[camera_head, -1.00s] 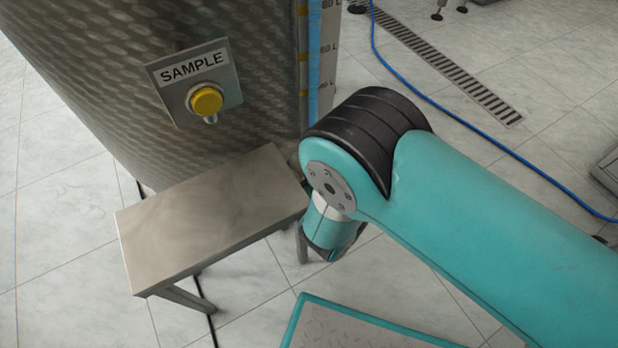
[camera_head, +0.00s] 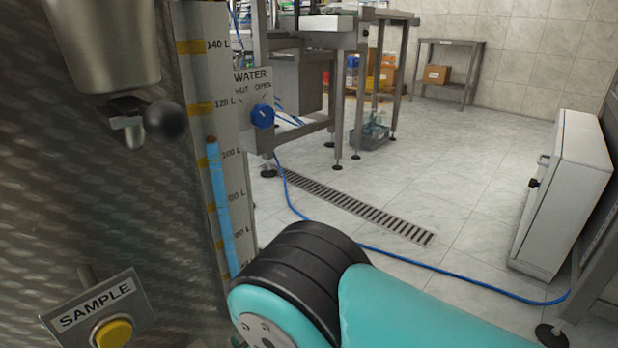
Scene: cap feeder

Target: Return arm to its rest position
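My teal arm (camera_head: 420,315) reaches in from the bottom right, with a black ribbed joint (camera_head: 298,275) at its bend. The arm beyond the bend, with my gripper, is out of the picture, so its state is hidden. The joint appears close in front of the steel tank's right edge; I cannot tell whether there is a gap.
A steel tank (camera_head: 110,215) with a yellow SAMPLE button (camera_head: 114,333) and level gauge (camera_head: 219,150) fills the left. A WATER knob (camera_head: 262,116) is behind. A blue hose (camera_head: 430,261) crosses the floor. A white cabinet (camera_head: 565,195) stands right. Open floor lies between.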

